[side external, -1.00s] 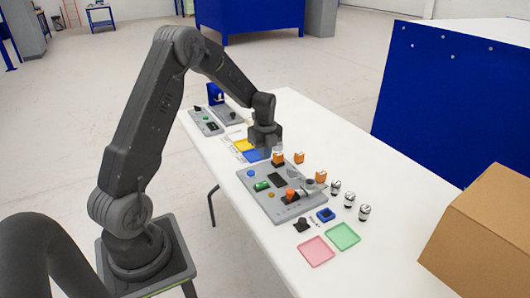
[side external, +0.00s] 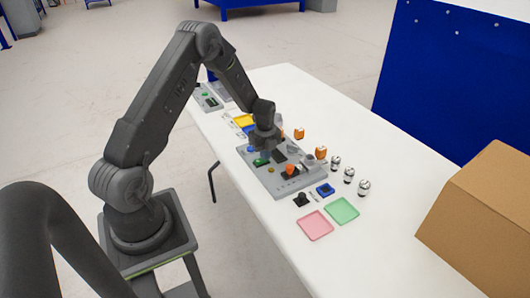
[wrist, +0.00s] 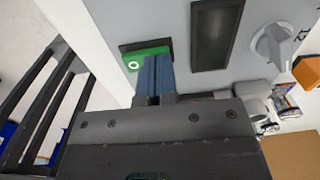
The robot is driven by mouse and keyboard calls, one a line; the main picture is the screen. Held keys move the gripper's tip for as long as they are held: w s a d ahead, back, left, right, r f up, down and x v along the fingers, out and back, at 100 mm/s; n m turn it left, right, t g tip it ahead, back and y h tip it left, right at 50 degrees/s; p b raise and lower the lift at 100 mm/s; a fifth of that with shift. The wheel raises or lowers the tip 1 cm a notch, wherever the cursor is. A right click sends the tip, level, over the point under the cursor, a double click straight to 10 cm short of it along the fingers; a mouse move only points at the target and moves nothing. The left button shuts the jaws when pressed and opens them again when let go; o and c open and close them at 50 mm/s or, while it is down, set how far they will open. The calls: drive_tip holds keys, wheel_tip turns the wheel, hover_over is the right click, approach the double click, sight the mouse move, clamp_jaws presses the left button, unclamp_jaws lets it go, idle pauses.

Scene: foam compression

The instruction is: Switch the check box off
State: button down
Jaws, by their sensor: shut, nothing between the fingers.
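The check box is a grey panel (side external: 285,188) on the white table. A green rocker switch (side external: 261,162) sits at its left side in the side view. In the wrist view the green rocker (wrist: 133,62) has a white ring mark at its left end and a dark frame. My gripper (side external: 265,152) is above the panel beside the rocker. In the wrist view my gripper's blue-grey fingertips (wrist: 154,58) are closed together with nothing held, and cover the rocker's right part. I cannot tell whether they touch it.
A dark screen (wrist: 215,34) and a grey knob (wrist: 272,45) are on the panel beside the rocker. Orange blocks (side external: 320,153) and small canisters (side external: 349,175) stand right of the panel. Pink (side external: 314,226) and green (side external: 342,211) trays lie in front. A cardboard box (side external: 485,215) is at right.

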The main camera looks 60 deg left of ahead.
drive_tip(key=shift+f, duration=0.25)
drive_tip(key=shift+s+r, duration=0.35)
drive_tip(key=shift+s, duration=0.35)
wheel_tip(320, 180, up, 14)
drive_tip(key=w, duration=0.2)
idle(0.4)
drive_tip(key=shift+w+d, duration=0.1)
